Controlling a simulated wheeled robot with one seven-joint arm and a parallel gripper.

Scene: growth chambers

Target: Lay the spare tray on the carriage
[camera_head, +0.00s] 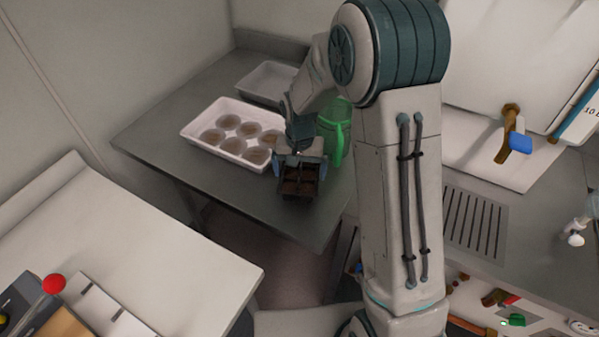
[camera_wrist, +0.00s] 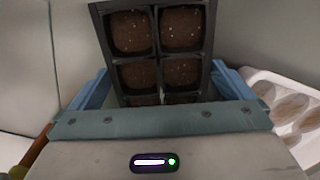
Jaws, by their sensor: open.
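A small dark tray with soil-filled cells (camera_head: 297,195) is at the front right of the grey metal table. It is probably the spare tray. Whether it rests on the table or sits just above it, I cannot tell. My gripper (camera_head: 299,166) is over its rear end, jaws open. In the wrist view the dark tray (camera_wrist: 157,50) lies between and beyond the two blue fingers of my gripper (camera_wrist: 160,90), which are spread to either side. Its near end is hidden by the gripper body. I cannot make out a carriage in either view.
A white tray of round brown pots (camera_head: 187,131) stands left of my gripper. A pale empty tray (camera_head: 268,82) is behind, and a green jug (camera_head: 338,132) stands close on the right. The metal table (camera_head: 150,135) has bare room at left. A pale bench (camera_head: 130,225) is in front.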

